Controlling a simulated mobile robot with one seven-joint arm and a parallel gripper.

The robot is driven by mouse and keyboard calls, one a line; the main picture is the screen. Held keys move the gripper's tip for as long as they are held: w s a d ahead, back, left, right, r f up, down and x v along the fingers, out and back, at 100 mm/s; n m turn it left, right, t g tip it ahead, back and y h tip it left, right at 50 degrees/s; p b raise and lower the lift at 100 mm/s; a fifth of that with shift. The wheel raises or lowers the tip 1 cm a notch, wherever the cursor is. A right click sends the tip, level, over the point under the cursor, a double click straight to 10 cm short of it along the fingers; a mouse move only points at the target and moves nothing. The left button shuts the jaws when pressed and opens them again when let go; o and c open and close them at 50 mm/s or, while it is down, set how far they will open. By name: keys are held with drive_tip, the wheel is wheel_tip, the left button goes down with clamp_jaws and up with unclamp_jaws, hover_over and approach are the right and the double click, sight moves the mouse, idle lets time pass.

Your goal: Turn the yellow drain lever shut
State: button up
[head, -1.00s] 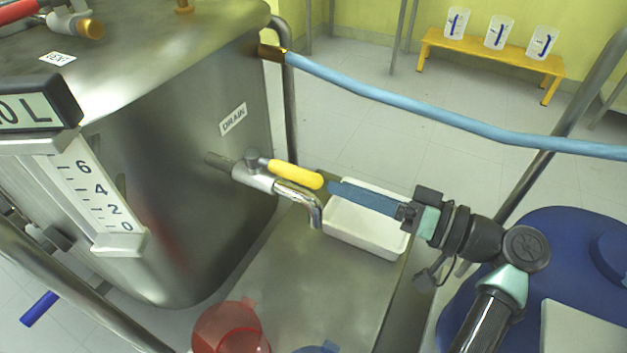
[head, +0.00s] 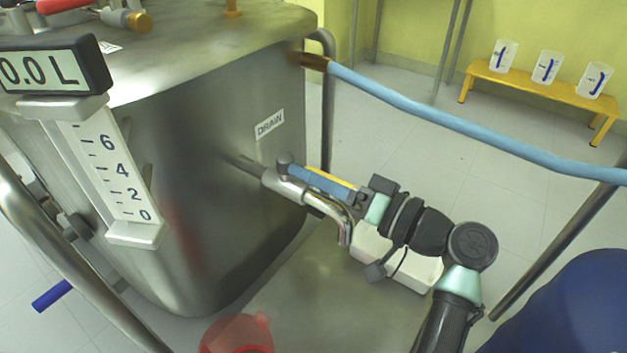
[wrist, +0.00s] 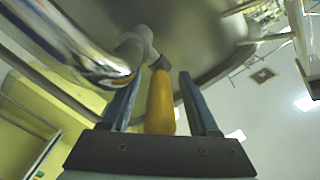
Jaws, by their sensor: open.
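The yellow drain lever (head: 331,177) sits on the chrome drain valve (head: 284,187) on the side of the steel tank. In the head view the lever lies roughly along the spout, and my blue fingers hide most of it. In the wrist view the lever (wrist: 160,101) lies between the two fingers of my gripper (wrist: 157,95), with a gap on each side. My gripper (head: 300,175) is open around the lever, its fingertips close to the valve's stem. The chrome spout (head: 343,226) bends down just below my fingers.
A red vessel (head: 238,335) is at the bottom, a blue drum (head: 580,305) at lower right. A blue hose (head: 450,126) runs above to the right. A gauge reads 0.0 L (head: 40,70).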

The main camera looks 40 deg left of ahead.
drive_tip(key=shift+a, duration=0.2)
drive_tip(key=shift+c, duration=0.2)
clamp_jaws()
idle(1.2)
